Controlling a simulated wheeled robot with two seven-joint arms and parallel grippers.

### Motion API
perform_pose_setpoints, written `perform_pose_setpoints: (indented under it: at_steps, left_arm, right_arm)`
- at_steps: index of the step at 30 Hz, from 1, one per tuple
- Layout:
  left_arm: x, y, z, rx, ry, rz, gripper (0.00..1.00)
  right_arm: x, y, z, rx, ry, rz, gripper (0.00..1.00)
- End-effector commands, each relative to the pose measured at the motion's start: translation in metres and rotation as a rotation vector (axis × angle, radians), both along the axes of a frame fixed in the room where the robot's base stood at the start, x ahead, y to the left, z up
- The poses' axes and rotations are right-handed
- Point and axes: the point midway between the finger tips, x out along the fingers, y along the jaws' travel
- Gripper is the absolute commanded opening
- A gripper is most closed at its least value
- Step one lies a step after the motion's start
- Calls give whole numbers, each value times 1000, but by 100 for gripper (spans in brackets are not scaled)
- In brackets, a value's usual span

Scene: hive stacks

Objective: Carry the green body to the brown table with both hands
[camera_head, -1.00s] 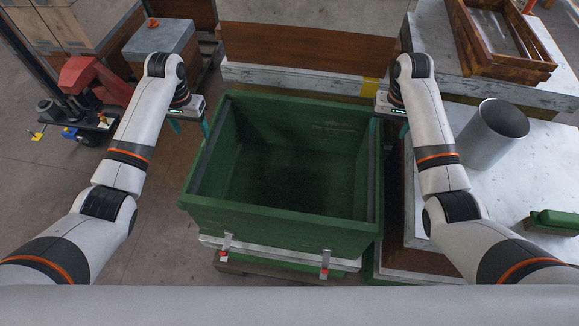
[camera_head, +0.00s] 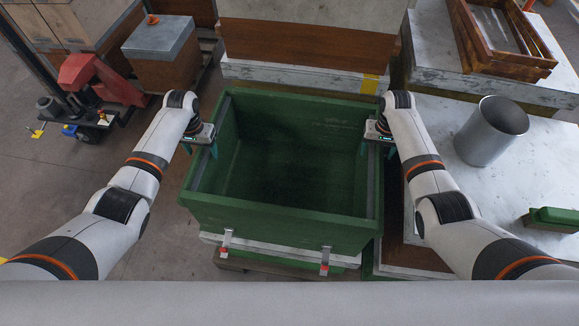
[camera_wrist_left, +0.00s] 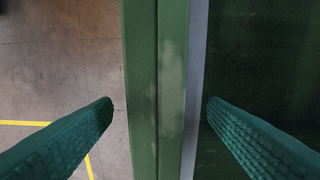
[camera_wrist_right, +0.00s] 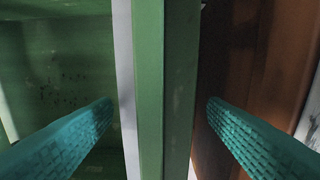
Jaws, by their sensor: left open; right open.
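The green body (camera_head: 285,220) is an open, empty box in the middle of the head view, resting on a white-edged base with metal clips. My left gripper (camera_head: 200,152) is open at its left wall. In the left wrist view that wall (camera_wrist_left: 157,90) runs between the two teal fingers, one outside and one inside. My right gripper (camera_head: 377,150) is open at the right wall, which also runs between its fingers in the right wrist view (camera_wrist_right: 168,90). Neither gripper is closed on a wall. I cannot pick out the brown table for certain.
On the right, a pale top (camera_head: 480,190) holds a metal cylinder (camera_head: 490,135) and a small green object (camera_head: 553,219). A wooden crate (camera_head: 500,40) is behind it. Brown hive boxes (camera_head: 305,45) stand behind the green body.

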Motion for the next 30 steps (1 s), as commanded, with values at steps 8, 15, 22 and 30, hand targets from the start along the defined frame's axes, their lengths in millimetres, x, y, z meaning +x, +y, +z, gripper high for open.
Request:
perform_pose_setpoints:
  at_steps: [8, 15, 22, 30]
  left_arm:
    - [0, 0, -7, 0, -1, -1, 67]
    - [0, 0, -7, 0, -1, 0, 51]
    - [0, 0, -7, 0, 0, 0, 13]
    - [0, 0, -6, 0, 0, 0, 0]
  right_arm:
    - [0, 0, -7, 0, -1, 1, 67]
    - [0, 0, -7, 0, -1, 1, 51]
    - [0, 0, -6, 0, -1, 0, 13]
    - [0, 0, -6, 0, 0, 0, 0]
